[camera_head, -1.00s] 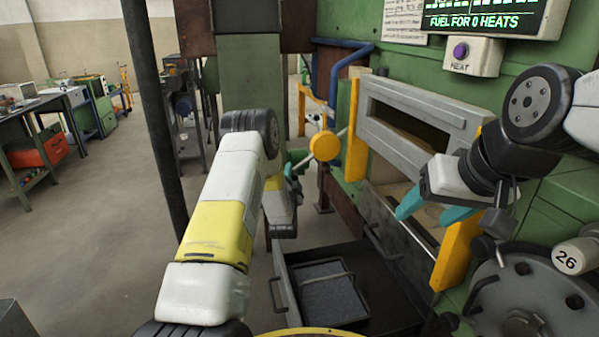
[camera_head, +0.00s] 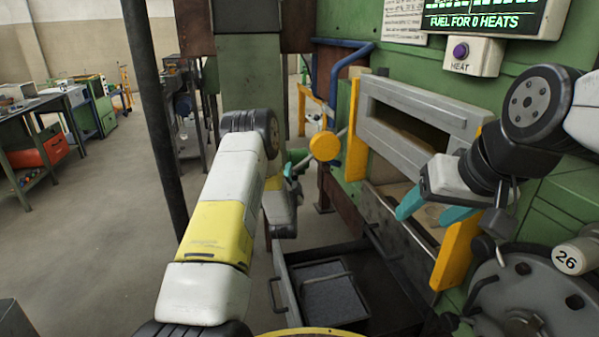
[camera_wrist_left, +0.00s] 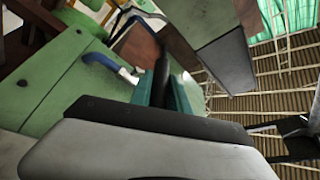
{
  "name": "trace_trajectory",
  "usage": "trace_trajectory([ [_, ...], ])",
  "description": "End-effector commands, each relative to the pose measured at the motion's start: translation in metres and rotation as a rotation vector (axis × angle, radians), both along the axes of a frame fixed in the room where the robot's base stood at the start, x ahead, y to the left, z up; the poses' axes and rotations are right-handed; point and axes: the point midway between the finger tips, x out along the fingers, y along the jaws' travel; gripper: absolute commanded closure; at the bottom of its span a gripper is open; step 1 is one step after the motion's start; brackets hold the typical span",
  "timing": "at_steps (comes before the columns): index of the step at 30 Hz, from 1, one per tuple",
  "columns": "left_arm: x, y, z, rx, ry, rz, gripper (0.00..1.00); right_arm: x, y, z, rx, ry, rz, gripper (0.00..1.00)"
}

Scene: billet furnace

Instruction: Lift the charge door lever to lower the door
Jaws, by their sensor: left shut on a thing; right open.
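The charge door lever shows as a rod (camera_head: 303,163) slanting down-left from an orange round hub (camera_head: 324,146) beside the furnace. My left gripper (camera_head: 291,169) is shut on the lever's end, partly hidden behind my own arm. In the left wrist view, a dark bar (camera_wrist_left: 161,72) runs up from beside the teal finger of my left gripper (camera_wrist_left: 168,92). The grey charge door (camera_head: 405,105) has a wide slot and stands between yellow posts, with a pale opening below it. My right gripper (camera_head: 432,210) is open and empty in front of the furnace.
A dark open bin with a grey tray (camera_head: 332,298) lies below the furnace front. A round grey hatch (camera_head: 510,300) is at the lower right. A dark pole (camera_head: 158,110) stands left of my left arm. Open floor (camera_head: 90,240) lies at the left.

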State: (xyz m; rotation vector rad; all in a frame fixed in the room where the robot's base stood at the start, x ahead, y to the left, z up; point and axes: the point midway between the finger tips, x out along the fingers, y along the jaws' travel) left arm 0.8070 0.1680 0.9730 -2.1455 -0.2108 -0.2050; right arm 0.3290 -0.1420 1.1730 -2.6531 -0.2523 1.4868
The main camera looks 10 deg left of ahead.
Motion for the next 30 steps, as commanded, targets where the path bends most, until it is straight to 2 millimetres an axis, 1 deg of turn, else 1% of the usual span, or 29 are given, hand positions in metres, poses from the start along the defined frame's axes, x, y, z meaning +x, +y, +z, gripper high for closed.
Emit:
trace_trajectory([
  [12,-0.001,0.0,-0.001,0.001,0.002,-0.001,1.0,0.0,0.0,0.0,0.0,0.0,0.0,0.38],
  [17,-0.002,0.002,0.004,0.016,0.008,-0.001,1.0,0.0,0.0,0.0,0.0,0.0,0.0,0.38],
  [20,-0.003,0.007,0.012,0.045,0.019,-0.001,1.0,0.0,0.0,0.0,0.0,0.0,0.0,0.38],
  [23,-0.006,0.014,0.025,0.088,0.036,-0.001,1.0,0.0,0.0,0.0,0.0,0.0,0.0,0.38],
  [26,-0.01,0.022,0.044,0.15,0.059,0.0,1.0,0.0,0.0,0.0,0.0,0.0,0.0,0.38],
  [30,-0.015,0.034,0.077,0.259,0.104,0.001,1.0,0.0,0.0,0.0,0.0,0.0,0.0,0.38],
])
